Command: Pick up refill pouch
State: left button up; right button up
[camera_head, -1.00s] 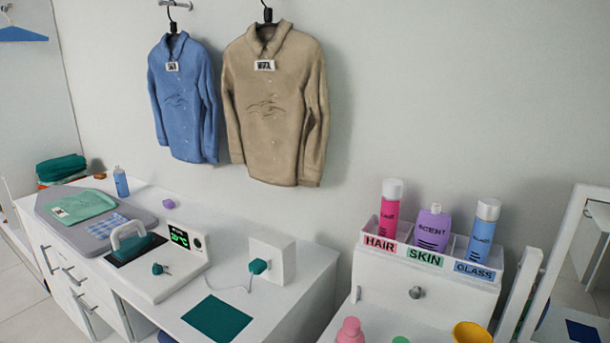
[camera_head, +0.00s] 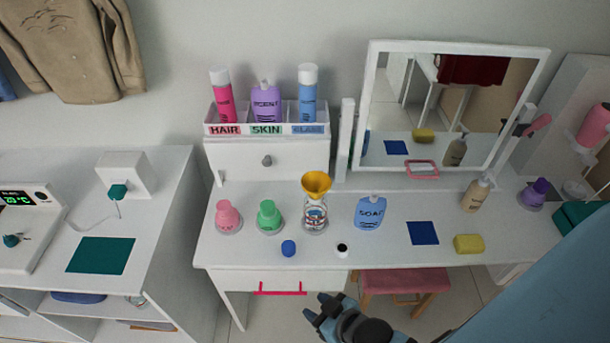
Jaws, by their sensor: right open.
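The refill pouch (camera_head: 370,213), light blue and marked SOAP, stands upright on the white vanity table (camera_head: 345,252), right of the bottle with the yellow funnel. My right gripper (camera_head: 318,310) is dark and shows at the bottom of the view, in front of the table's front edge. It is open and empty, well apart from the pouch. My left gripper is not in view.
A clear bottle with a yellow funnel (camera_head: 316,184) stands left of the pouch. Pink (camera_head: 228,214) and green (camera_head: 269,215) bottles stand further left. A mirror (camera_head: 450,105) stands behind.

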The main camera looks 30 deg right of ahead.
aim_at(370, 211)
jog(key=z, duration=1.5)
